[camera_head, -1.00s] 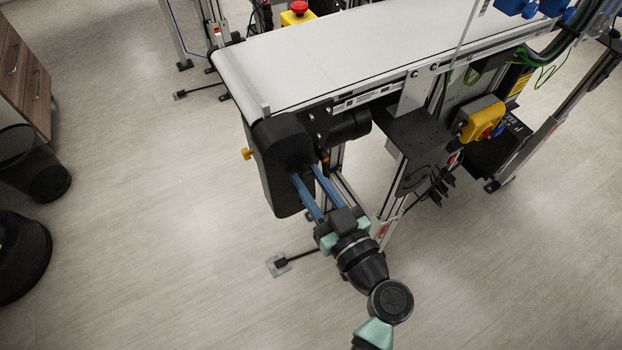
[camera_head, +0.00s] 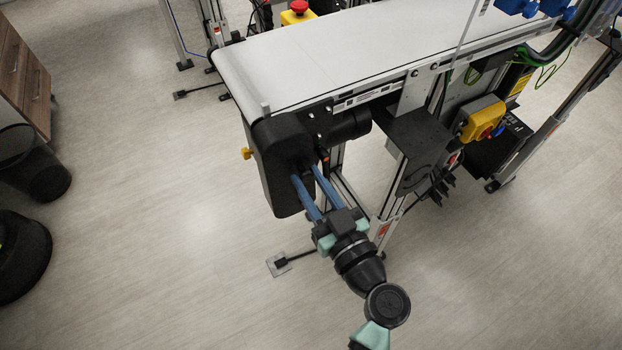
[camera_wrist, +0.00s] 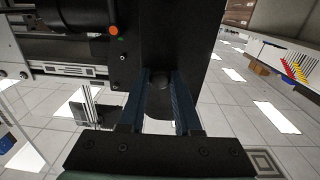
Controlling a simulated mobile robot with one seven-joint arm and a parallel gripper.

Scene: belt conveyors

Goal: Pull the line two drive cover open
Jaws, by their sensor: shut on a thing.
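The black drive cover (camera_head: 278,155) hangs at the near left end of the conveyor, below the belt. It looks flush against the conveyor's end. My gripper (camera_head: 307,178) reaches it from the lower right, its two blue fingers against the cover's near face. In the wrist view the cover (camera_wrist: 185,50) fills the upper middle. There a dark rounded knob (camera_wrist: 161,82) stands between the tips of my gripper (camera_wrist: 162,76), which is shut on it. The exact finger contact is dark and hard to make out.
The white conveyor belt (camera_head: 340,55) runs to the upper right. A yellow switch box (camera_head: 481,118) and a black bracket (camera_head: 415,135) are on its side. A yellow knob (camera_head: 246,153) sticks out left of the cover. A bin (camera_head: 35,165) stands far left.

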